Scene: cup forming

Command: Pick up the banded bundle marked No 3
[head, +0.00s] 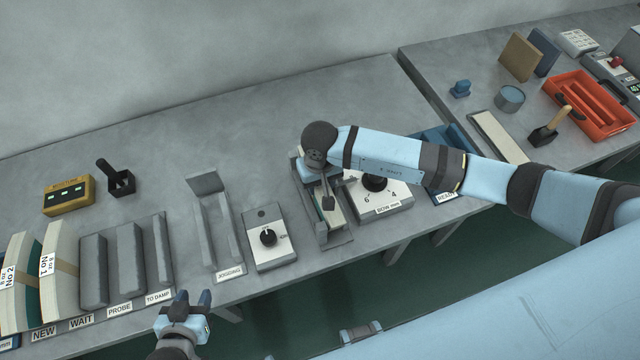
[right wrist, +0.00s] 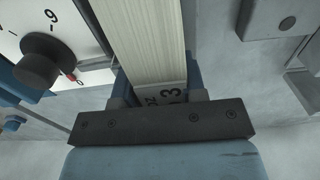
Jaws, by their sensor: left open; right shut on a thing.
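The banded bundle marked No 3 (right wrist: 145,45) is a pale stack of card edges in the right wrist view, with part of a label reading "oz" and "3" at the jaws. My right gripper (right wrist: 158,100) is shut on it. In the head view my right gripper (head: 326,196) is over a grey metal fixture (head: 336,238), and its wrist hides most of the bundle. I cannot tell whether the bundle touches the fixture. My left gripper (head: 193,299) is open and empty in front of the bench's front edge.
Bundles No 2 (head: 22,285) and No 1 (head: 60,265) stand at the far left beside grey slots (head: 95,272). A jogging trough (head: 210,235), a knob box (head: 269,238) and a bow dial box (head: 388,192) flank the fixture. An orange tray (head: 592,105) lies at right.

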